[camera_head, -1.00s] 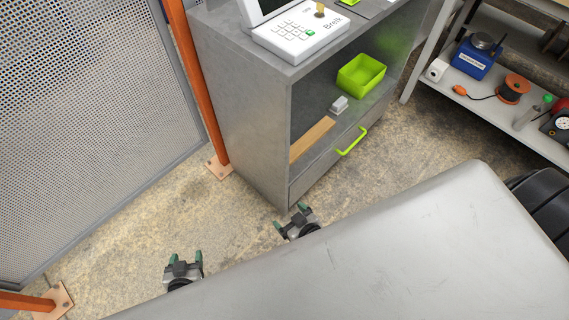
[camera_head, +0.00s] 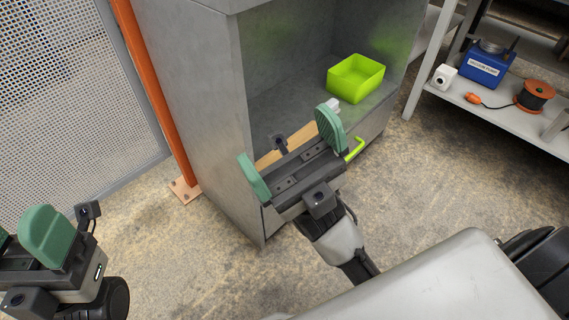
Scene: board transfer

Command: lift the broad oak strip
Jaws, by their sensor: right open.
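The broad oak strip (camera_head: 300,136) lies on the open shelf of the grey cabinet, along its front edge. My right gripper (camera_head: 292,148) is open and empty, in front of the cabinet, and overlaps the strip in the picture. Its two green fingers are spread wide, and its body hides part of the strip. I cannot tell how far the fingers are from the strip. My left gripper (camera_head: 24,236) is at the lower left, partly cut off by the picture edge, with a gap between its green fingers. It is away from the cabinet.
A lime green bin (camera_head: 356,78) stands deeper on the shelf, with a small pale block (camera_head: 333,104) near it. The grey cabinet (camera_head: 205,110) has a green drawer handle (camera_head: 355,149). An orange post (camera_head: 155,90) and mesh fence stand at left, a stocked rack (camera_head: 470,105) at right.

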